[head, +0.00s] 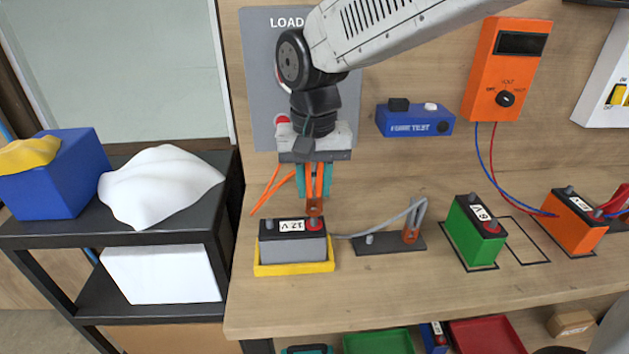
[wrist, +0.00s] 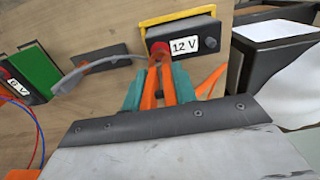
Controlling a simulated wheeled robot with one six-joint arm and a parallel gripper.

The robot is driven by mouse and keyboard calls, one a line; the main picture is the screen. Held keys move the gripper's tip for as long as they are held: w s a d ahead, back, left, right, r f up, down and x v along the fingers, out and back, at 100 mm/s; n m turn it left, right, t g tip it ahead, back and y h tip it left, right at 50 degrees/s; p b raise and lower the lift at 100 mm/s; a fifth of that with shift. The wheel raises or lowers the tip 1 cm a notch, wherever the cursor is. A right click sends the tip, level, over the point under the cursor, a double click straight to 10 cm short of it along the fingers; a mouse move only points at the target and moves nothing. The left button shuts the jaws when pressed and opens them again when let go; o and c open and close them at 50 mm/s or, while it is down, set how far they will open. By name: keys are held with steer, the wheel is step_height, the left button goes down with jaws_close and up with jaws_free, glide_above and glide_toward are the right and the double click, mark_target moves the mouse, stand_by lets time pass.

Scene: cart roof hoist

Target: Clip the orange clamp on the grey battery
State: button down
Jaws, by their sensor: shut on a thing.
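The grey battery (head: 292,244), marked 12 V, sits upright in a yellow tray (head: 294,268) on the bench. Its red terminal (head: 314,225) is at the right of its black top; a dark post is at the left. My gripper (head: 314,183) is shut on the orange clamp (head: 316,205), which points down over the red terminal. In the wrist view my gripper (wrist: 160,92) has its teal fingers around the orange clamp (wrist: 160,82), whose tip overlaps the red terminal on the grey battery (wrist: 190,27). I cannot tell whether the clamp grips the terminal or only hovers there.
A dark plate (head: 375,244) with a grey lead and a copper-coloured end lies right of the battery. A green battery (head: 470,235) and an orange battery (head: 574,225) stand further right. A black cart (head: 60,235) stands left. The front bench strip is clear.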

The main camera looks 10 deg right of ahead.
mark_target(314, 202)
steer(key=shift+f, duration=1.55)
steer(key=c, duration=1)
jaws_free()
steer(key=shift+c, duration=0.2)
step_height(314, 202, up, 8)
steer(key=shift+f, duration=0.1)
